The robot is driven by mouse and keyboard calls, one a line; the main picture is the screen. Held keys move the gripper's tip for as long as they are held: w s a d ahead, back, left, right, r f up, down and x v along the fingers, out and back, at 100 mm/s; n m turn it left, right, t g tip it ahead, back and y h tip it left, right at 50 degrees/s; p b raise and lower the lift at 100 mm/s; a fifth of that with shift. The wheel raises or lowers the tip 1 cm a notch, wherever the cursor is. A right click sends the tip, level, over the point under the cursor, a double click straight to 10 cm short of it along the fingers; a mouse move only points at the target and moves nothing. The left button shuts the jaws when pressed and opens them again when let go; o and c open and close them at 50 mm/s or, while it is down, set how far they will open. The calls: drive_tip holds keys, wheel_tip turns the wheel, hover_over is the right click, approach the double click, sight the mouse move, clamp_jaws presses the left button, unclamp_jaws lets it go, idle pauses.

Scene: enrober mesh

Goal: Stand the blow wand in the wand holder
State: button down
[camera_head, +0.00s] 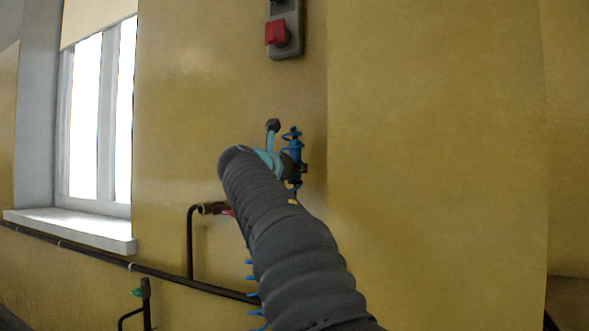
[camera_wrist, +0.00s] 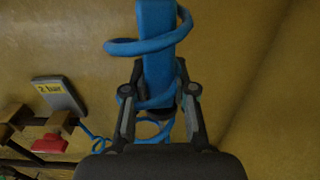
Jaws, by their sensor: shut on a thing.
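The blow wand appears in the wrist view as a blue body (camera_wrist: 156,50) standing upright in the picture, with blue hose loops wound around it. My gripper (camera_wrist: 159,78) is shut on it, one dark finger on each side. In the head view the blue wand (camera_head: 295,146) shows at the end of my arm, in front of the yellow wall, and my gripper (camera_head: 299,168) is mostly hidden behind my wrist. The blue hose (camera_wrist: 95,137) trails from below the gripper to the lower left. I cannot make out the wand holder in either view.
A brass fitting (camera_head: 212,208) on a dark pipe is left of my arm. A red valve handle (camera_wrist: 50,144) and a grey plate (camera_wrist: 60,96) with a yellow label are at left. A red switch (camera_head: 276,33) is above; the wall at right is bare.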

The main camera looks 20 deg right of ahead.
wheel_tip(320, 180, down, 8)
drive_tip(key=b, duration=0.6)
drive_tip(key=shift+f, duration=0.15)
idle(0.9)
drive_tip(key=shift+f, duration=0.1)
idle(0.5)
drive_tip(key=shift+f+b, duration=1.9)
drive_tip(key=shift+f, duration=0.75)
drive_tip(key=shift+f+b, duration=0.4)
drive_tip(key=shift+f, duration=2.25)
drive_tip(key=c, duration=0.9)
unclamp_jaws()
drive_tip(key=shift+o, duration=0.2)
drive_tip(key=v, duration=1.2)
